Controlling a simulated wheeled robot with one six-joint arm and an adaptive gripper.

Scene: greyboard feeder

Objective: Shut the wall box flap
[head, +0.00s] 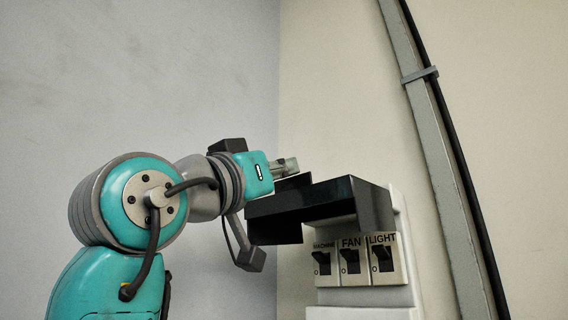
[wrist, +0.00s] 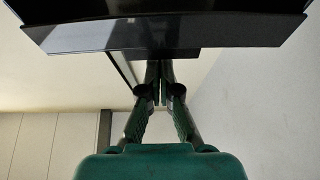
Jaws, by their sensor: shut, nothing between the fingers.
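The wall box (head: 397,215) is a pale box on the right-hand wall. Its black flap (head: 318,196) stands raised and sticks out from the box, leaving the switches marked MACHINE, FAN and LIGHT (head: 382,257) uncovered below it. My gripper (head: 292,164) is shut and empty at the flap's upper left in the head view. In the wrist view the closed fingers (wrist: 160,68) reach toward the dark flap (wrist: 165,33), which spans the top of the picture. I cannot tell whether the fingertips touch it.
A grey conduit (head: 432,140) with a black cable runs down the wall right of the box. The walls meet in a corner behind my gripper. The wall above the box is bare.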

